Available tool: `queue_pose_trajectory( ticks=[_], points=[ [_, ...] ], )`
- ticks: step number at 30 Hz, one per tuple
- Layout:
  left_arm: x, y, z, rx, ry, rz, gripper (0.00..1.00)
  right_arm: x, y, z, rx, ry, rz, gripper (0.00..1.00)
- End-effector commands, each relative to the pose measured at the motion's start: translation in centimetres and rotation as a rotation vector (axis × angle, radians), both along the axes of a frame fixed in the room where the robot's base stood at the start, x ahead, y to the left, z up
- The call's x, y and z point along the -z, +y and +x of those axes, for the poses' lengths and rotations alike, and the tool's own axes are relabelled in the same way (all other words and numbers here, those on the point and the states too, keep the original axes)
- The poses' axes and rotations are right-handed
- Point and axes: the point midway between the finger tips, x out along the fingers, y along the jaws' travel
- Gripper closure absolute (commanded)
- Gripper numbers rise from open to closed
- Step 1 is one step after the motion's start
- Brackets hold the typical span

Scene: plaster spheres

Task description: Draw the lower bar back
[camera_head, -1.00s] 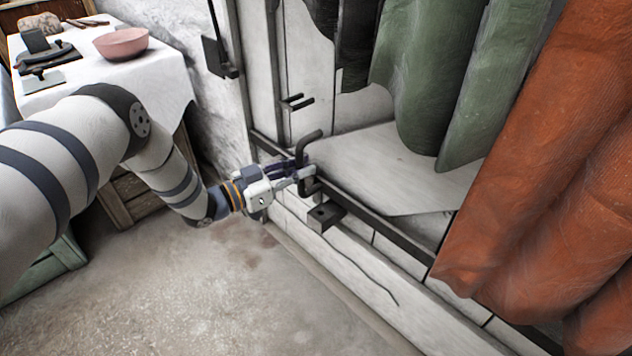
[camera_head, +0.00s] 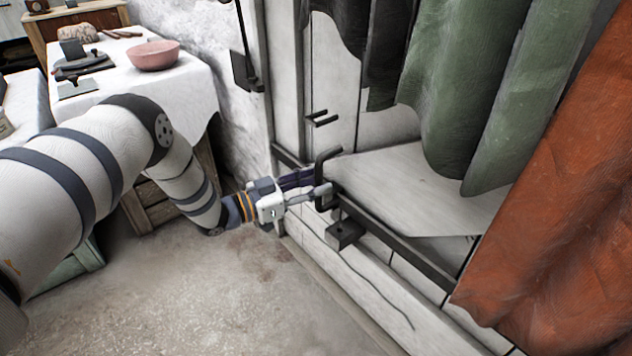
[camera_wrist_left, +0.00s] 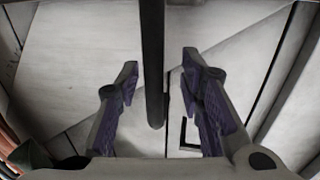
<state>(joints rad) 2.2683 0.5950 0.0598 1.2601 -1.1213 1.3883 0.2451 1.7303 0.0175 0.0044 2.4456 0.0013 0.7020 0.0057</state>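A dark metal bar (camera_head: 395,238) runs along the front edge of a pale shelf board, low on the white panelled wall. A bent dark handle (camera_head: 325,163) stands up at its left end. My left gripper (camera_head: 322,182) is at this handle, its fingers pointing right. In the left wrist view my left gripper (camera_wrist_left: 157,90) is open. A dark rod (camera_wrist_left: 152,60) passes between its purple-padded fingers, with a gap on both sides. My fingers hide part of the handle in the head view. My right gripper is not in view.
A dark bracket block (camera_head: 345,233) juts out below the bar. A two-pronged bracket (camera_head: 322,118) is on the wall above. Green cloth (camera_head: 465,95) and orange cloth (camera_head: 560,200) hang at right. A table with a pink bowl (camera_head: 153,56) stands back left. The floor in front is clear.

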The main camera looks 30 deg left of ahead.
Motion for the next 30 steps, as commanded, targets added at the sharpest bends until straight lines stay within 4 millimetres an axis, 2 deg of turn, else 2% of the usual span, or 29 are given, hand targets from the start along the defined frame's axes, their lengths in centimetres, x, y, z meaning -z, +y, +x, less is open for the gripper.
queue_pose_trajectory(
  ticks=[9, 13, 18, 30],
  points=[
    [0.0, 4.1, -7.1, -0.006, 0.001, 0.000, 0.65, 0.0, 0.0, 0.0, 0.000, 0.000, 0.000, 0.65],
    [0.0, 5.1, -9.1, -0.005, 0.001, 0.000, 0.65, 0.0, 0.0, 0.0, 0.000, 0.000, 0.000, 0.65],
    [-0.1, 5.6, -10.0, -0.006, 0.000, 0.001, 0.65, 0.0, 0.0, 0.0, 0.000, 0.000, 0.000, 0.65],
    [0.3, 5.3, -10.0, -0.008, 0.012, -0.001, 0.65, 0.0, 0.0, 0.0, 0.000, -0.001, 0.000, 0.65]
  ],
)
